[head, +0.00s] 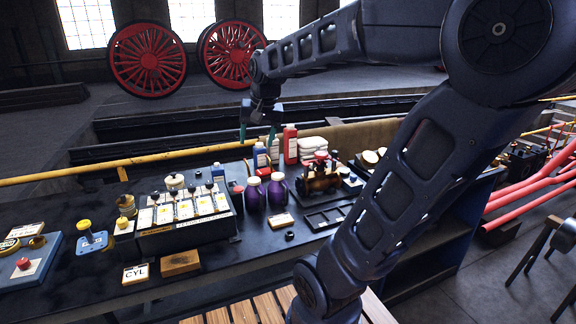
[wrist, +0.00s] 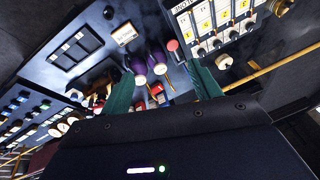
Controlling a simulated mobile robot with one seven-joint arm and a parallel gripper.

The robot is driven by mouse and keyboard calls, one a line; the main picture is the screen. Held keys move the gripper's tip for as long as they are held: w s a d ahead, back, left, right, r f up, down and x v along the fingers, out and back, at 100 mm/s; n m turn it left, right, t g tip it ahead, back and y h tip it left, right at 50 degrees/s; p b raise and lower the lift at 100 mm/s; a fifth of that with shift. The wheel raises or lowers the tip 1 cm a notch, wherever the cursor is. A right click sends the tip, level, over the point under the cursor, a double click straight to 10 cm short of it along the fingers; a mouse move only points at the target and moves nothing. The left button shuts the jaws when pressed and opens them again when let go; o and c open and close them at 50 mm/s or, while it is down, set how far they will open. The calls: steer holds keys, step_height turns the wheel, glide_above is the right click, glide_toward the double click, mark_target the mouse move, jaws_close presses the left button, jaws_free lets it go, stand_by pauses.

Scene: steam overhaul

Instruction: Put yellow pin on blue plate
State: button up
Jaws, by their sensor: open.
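A yellow knob-like pin (head: 84,225) stands at the left of the bench in the head view. It appears to rise from a small blue plate (head: 97,243); whether it is seated in it I cannot tell. A larger blue plate (head: 40,268) with a red button lies further left. My gripper (head: 257,135) is open and empty, high over the back of the bench, right of and well away from the yellow pin. The wrist view shows its two teal fingers spread (wrist: 162,85). Neither the pin nor a blue plate is clearly seen there.
A labelled card rack (head: 185,232) stands between the pin and two purple bottles (head: 277,190). Blue and red bottles (head: 290,144) stand near my gripper. A wooden block (head: 180,263) and CYL card (head: 135,273) lie in front. A yellow rail (head: 150,158) runs behind.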

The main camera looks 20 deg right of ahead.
steer(key=s+d+f+n+t+h, duration=0.1)
steer(key=s+d+f+n, duration=0.2)
steer(key=s, duration=0.8)
step_height(320, 180, down, 2)
steer(key=shift+d+f, duration=0.1)
steer(key=shift+d, duration=0.9)
